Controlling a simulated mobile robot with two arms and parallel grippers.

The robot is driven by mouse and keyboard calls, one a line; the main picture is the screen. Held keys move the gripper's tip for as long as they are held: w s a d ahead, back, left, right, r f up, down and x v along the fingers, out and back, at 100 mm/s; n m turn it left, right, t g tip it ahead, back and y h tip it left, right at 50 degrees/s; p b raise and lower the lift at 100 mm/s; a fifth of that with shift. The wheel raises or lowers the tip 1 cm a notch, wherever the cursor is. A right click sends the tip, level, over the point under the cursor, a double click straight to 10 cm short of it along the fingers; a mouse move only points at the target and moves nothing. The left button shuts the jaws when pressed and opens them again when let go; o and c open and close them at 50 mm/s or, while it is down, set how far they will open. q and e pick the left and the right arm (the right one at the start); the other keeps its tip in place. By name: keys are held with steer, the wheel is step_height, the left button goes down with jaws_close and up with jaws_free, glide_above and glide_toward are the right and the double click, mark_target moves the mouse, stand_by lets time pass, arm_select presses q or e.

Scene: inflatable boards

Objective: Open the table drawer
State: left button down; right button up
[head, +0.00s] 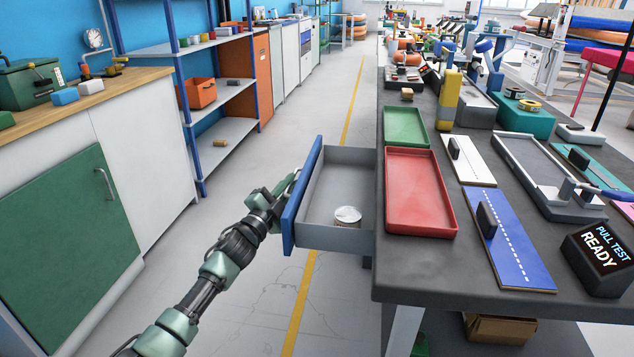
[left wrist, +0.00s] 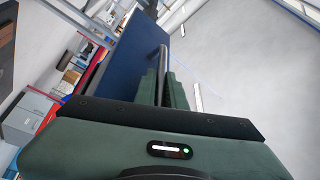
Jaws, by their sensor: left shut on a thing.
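The table drawer (head: 325,205) stands pulled out from the left side of the dark table (head: 520,265). It has a blue front panel (head: 302,195) and a grey inside. A small round tin with a pale lid (head: 348,215) lies in it. My left gripper (head: 287,186) is at the outer face of the blue front. In the left wrist view its green fingers (left wrist: 165,88) are shut on the dark bar handle (left wrist: 162,68) in front of the blue panel (left wrist: 130,60). The handle is hidden in the head view. My right gripper is not in view.
A green tray (head: 405,126) and a red tray (head: 420,192) sit on the table beside the drawer. A white cabinet with a green door (head: 70,245) and a blue-posted shelf (head: 225,140) stand at the left. The grey floor between is clear.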

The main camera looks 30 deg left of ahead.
arm_select(q)
steer(key=s+a, duration=0.1)
steer(key=a, duration=0.5)
steer(key=shift+s, duration=0.4)
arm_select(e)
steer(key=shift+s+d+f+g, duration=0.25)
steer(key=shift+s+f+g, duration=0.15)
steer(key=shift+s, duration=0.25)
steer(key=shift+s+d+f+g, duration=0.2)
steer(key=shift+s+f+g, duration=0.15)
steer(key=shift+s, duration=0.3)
arm_select(q)
steer(key=shift+f, duration=0.1)
steer(key=c, duration=1.8)
jaws_free()
steer(key=shift+o, duration=0.2)
steer(key=p+v, duration=0.1)
steer(key=v, duration=0.6)
steer(key=shift+s+p, duration=0.4)
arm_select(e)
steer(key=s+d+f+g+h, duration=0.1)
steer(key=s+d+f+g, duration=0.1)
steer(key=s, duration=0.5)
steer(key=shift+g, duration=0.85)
arm_select(q)
steer(key=shift+f, duration=0.1)
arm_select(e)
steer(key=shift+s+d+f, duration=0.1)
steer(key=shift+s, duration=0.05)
